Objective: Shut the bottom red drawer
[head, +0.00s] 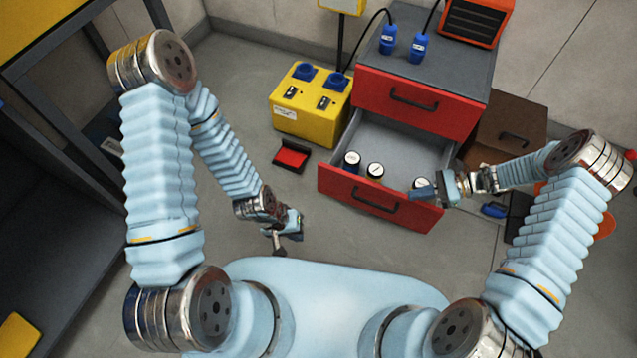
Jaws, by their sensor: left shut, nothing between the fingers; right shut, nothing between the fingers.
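The bottom red drawer (352,190) stands pulled out of the grey and red cabinet (424,70). Several small round containers with white lids (375,171) sit inside it along the front. The top red drawer (400,102) is closed. My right gripper (424,193) is shut and empty at the right end of the open drawer's front; I cannot tell whether it touches. It partly hides that end of the drawer. My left gripper (281,243) is shut and empty, pointing down over the floor, to the left of the drawer and apart from it.
A yellow box with blue sockets (309,102) stands left of the cabinet. A small red and black tray (292,157) lies on the floor. A brown box (509,125) stands right of the cabinet. Blue plugs (388,40) sit on top. The floor before the drawer is clear.

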